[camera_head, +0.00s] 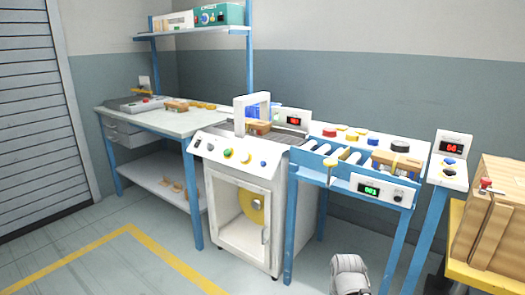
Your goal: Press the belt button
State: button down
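The white machine cabinet (215,190) stands mid-picture with a sloped control panel on its front edge. I cannot read any labels, so I cannot tell which one is the belt button. A roller conveyor (318,160) adjoins the cabinet on the right. A grey part of my arm shows at the bottom edge, right of the cabinet and apart from it. My gripper's fingers are not in view.
A workbench (150,122) with a shelf stands at the left. A wooden crate (490,225) sits on a yellow cart at far right. Floor in front is clear, with yellow lines.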

aim_at(244, 158)
jog(key=u, duration=0.1)
jog(key=i, duration=1)
jog(key=u, duration=0.65)
